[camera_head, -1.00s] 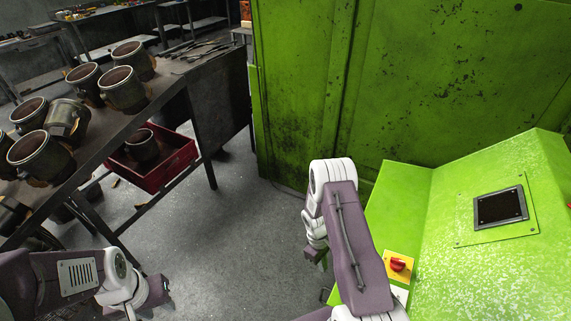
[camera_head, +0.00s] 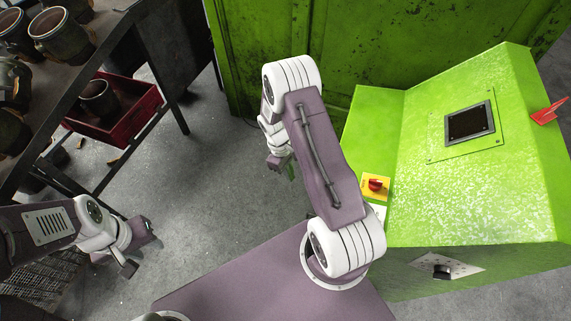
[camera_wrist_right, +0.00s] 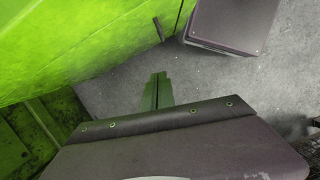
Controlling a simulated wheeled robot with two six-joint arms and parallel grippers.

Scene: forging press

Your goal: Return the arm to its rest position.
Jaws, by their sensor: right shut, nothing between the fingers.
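My right arm is folded in front of the green press in the head view, its elbow raised. My right gripper (camera_head: 288,172) hangs below that elbow, partly hidden by the arm. In the right wrist view its green fingers (camera_wrist_right: 158,88) are together with nothing between them, above the grey floor. My left gripper (camera_head: 140,246) is at the lower left in the head view, over bare floor. Its two fingers are apart and it holds nothing.
The green control console (camera_head: 400,135) with a red knob (camera_head: 375,185) on a yellow plate stands close to the right of my right arm. A dark table (camera_head: 130,22) bearing metal pots and a red crate (camera_head: 128,135) are at the left. The floor between is clear.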

